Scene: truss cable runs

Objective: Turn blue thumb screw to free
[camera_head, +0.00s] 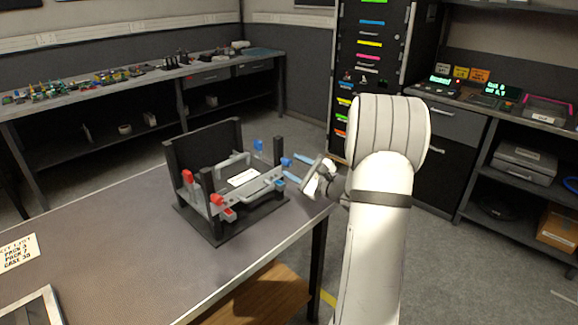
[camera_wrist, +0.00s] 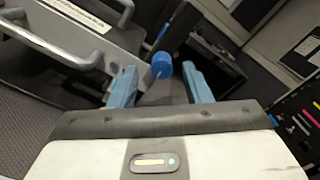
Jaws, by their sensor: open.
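A blue thumb screw (camera_head: 286,162) sits on the right side of a dark fixture (camera_head: 222,217) on the table. In the wrist view a blue thumb screw (camera_wrist: 161,65) shows just beyond and between the fingertips. My gripper (camera_head: 295,170) has two blue fingers, which are apart and empty in the wrist view (camera_wrist: 158,78). A second blue piece (camera_head: 258,145) stands farther back on the fixture. Red pieces (camera_head: 187,176) are on its left side. Whether the fingers touch the screw cannot be told.
Grey handles (camera_wrist: 65,42) stand left of my fingers in the wrist view. The fixture rests near the right edge of the grey table (camera_head: 120,235). A paper list (camera_head: 18,252) and a frame (camera_head: 35,308) lie at the left. A back bench (camera_head: 130,85) holds small parts.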

